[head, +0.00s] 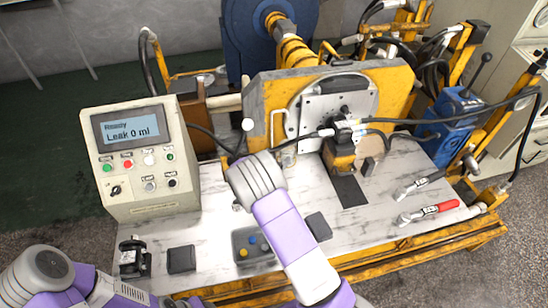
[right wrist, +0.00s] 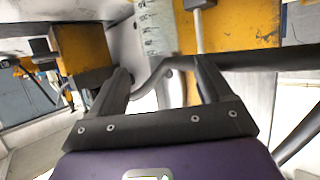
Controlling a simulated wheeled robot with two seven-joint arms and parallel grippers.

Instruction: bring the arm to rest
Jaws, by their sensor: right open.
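My right arm (head: 290,235) reaches up from the bottom of the head view over the workbench. Its grey wrist end (head: 257,176) is in front of the yellow test frame; the fingers are hard to make out there. In the right wrist view my right gripper (right wrist: 160,82) is open, its two dark fingers wide apart. A grey curved hose and a silver cylinder show between or behind the fingers; I see nothing gripped. My left arm (head: 45,275) is low at the bottom left, and its gripper is out of view.
The control box (head: 142,158) reads "Leak 0 ml". A yellow and black block (head: 340,155) with hoses sits at the frame's plate (head: 310,105). Bare bench shows at front right.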

